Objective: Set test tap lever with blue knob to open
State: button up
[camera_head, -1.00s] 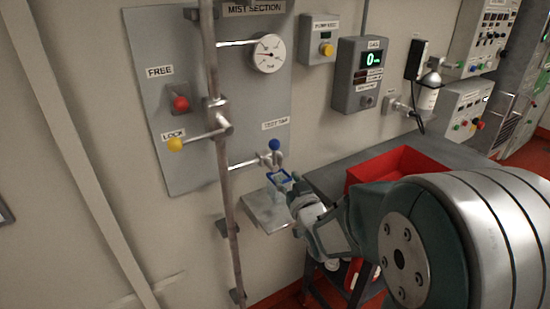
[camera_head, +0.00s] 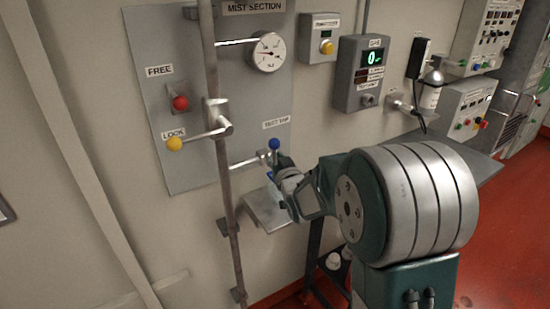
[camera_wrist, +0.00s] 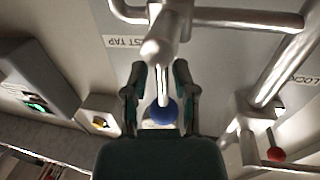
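The test tap's blue knob (camera_head: 274,144) stands up on a short metal lever under the TEST TAP label (camera_head: 276,124). In the wrist view the picture is upside down, and the blue knob (camera_wrist: 163,112) lies between the fingers of my gripper (camera_wrist: 160,78). The fingers are apart, one on each side of the lever (camera_wrist: 163,85), with a visible gap to the knob. In the head view my gripper (camera_head: 276,168) is just below and in front of the tap, its fingers partly hidden by the wrist.
A vertical pipe (camera_head: 226,185) runs left of the tap, with a yellow-knobbed LOCK lever (camera_head: 174,144) on it. A red knob (camera_head: 180,103) and a gauge (camera_head: 268,52) are above. A small grey shelf (camera_head: 262,212) sits below; a blue-edged thing (camera_head: 270,176) above it is mostly hidden.

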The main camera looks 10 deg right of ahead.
jog(key=shift+a, duration=0.1)
grip_shut()
jog(key=shift+w+d+f+m+g+y, duration=0.15)
jog(key=shift+d+f+m+g+y, duration=0.35)
jog(key=shift+m, duration=2.15)
jog(key=shift+w+d+f+m+g+y, duration=0.15)
jog(key=shift+d+f+m+g+y, duration=0.3)
jog(key=shift+m, duration=2.15)
jog(key=shift+w+d+f+m+g+y, duration=0.15)
jog(key=shift+d+f+m+g+y, duration=0.35)
jog(key=shift+m, duration=2.15)
jog(key=shift+d+f, duration=0.1)
jog(key=shift+f, duration=0.2)
jog(key=o, duration=0.6)
grip_release()
jog(key=shift+c, duration=0.2)
jog(key=shift+d, duration=0.1)
